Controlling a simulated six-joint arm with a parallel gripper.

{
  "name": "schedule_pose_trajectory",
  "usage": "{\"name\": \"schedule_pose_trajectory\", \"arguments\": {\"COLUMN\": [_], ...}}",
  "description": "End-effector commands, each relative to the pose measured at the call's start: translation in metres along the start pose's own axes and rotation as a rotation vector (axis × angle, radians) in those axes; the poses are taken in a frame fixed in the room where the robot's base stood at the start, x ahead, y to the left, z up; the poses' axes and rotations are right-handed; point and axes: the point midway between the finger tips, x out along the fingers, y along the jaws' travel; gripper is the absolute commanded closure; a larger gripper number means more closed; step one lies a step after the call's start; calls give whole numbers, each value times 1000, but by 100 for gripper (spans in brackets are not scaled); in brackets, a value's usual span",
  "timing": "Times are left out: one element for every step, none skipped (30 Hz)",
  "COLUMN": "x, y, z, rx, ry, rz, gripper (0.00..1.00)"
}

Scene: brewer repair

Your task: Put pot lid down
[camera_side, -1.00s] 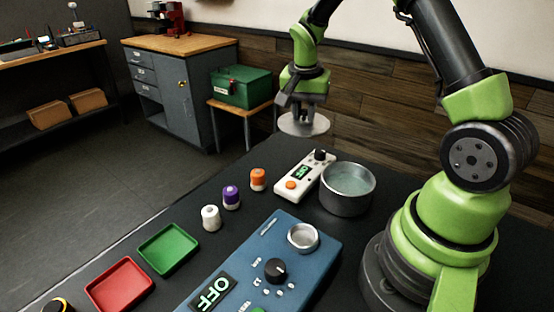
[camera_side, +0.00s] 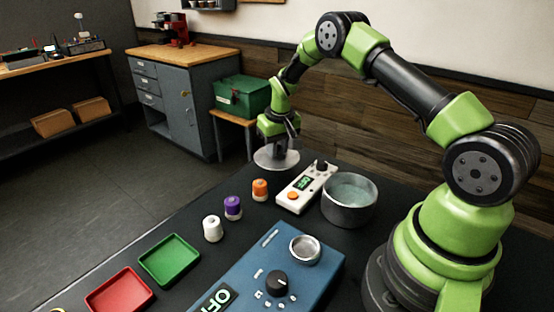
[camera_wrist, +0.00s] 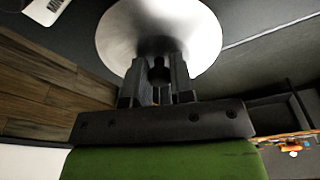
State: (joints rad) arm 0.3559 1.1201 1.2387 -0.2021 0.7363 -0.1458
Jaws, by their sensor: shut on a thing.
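The pot lid (camera_side: 268,160) is a round, silvery metal disc at the far end of the black table. My gripper (camera_side: 281,149) is above it and shut on its knob. In the wrist view my gripper (camera_wrist: 159,72) closes on the dark knob, and the pot lid (camera_wrist: 195,28) spreads out beyond the fingers. The lid looks level and low, near the table's far edge; I cannot tell whether it touches the surface. The pot (camera_side: 349,200) stands uncovered to the right, with pale greenish content inside.
A white device (camera_side: 306,188) with an orange button lies between lid and pot. Orange (camera_side: 260,189), purple (camera_side: 233,207) and white (camera_side: 212,228) bottles stand in a row. A blue unit (camera_side: 262,272), a green tray (camera_side: 169,260) and a red tray (camera_side: 119,292) are nearer.

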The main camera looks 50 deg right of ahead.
Motion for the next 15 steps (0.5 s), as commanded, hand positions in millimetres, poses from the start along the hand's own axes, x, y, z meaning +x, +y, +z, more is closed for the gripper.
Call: {"name": "schedule_pose_trajectory", "arguments": {"x": [7, 12, 18, 23, 27, 31, 33, 35, 36, 36, 36, 35, 35, 35, 35], "y": [0, 0, 0, 0, 0, 0, 0, 0, 0, 0, 0, 0, 0, 0, 0], "z": [2, 2, 4, 4, 5, 5, 6, 6, 6, 6, 6, 5, 5, 5, 6], "rx": [0, -1, 0, 0, 0, 0, 1, 1, 1, 1, 1, 1, 1, 1, 1], "ry": [-3, -3, -4, -3, -3, -2, -2, -1, 0, 1, 1, 1, 1, 1, 1], "rz": [0, 1, 1, 1, 1, 1, 1, 1, 1, 1, 1, 1, 1, 1, 1], "gripper": [100, 100, 100, 100, 100, 100, 100, 100, 100, 100, 100, 100, 100, 100, 100]}}
